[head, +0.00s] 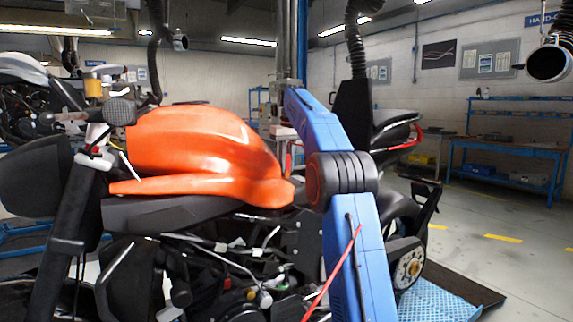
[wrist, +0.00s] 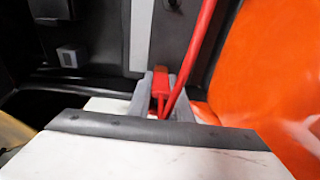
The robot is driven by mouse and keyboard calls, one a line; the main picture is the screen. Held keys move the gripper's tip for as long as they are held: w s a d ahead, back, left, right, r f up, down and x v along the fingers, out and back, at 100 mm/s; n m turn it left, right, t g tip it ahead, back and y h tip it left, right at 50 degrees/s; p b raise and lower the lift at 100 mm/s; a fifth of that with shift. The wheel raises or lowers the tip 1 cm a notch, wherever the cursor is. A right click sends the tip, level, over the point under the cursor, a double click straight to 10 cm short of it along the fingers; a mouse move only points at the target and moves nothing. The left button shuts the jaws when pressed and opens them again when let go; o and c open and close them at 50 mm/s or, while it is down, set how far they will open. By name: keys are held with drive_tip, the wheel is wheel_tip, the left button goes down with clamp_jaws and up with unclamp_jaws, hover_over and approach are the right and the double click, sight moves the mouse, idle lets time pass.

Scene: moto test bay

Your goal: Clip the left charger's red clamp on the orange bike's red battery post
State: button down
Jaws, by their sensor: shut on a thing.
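The orange bike (head: 200,140) stands in front of me in the head view, its orange tank and dark frame side-on. In the wrist view, my gripper (wrist: 162,92) has its grey fingers shut on the red clamp (wrist: 160,80). A red cable (wrist: 200,50) rises from the clamp, and it also crosses my blue arm in the head view (head: 335,275). Beyond the fingers is a dark recess with a small grey block (wrist: 68,56) at left. The charger is not identifiable.
An orange panel (wrist: 270,75) lies close at the right of my gripper in the wrist view. A dark exhaust hose (head: 355,45) hangs behind my arm. A blue workbench (head: 510,160) stands at the back right, with open floor before it. Another bike (head: 35,100) stands at far left.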

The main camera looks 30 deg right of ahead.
drive_tip(key=c, duration=1.5)
unclamp_jaws()
drive_tip(key=shift+c, duration=0.2)
drive_tip(key=shift+s+r, duration=0.25)
drive_tip(key=shift+r, duration=1.6)
drive_tip(key=shift+s+r, duration=0.2)
drive_tip(key=shift+r, duration=1.6)
drive_tip(key=shift+s, duration=0.15)
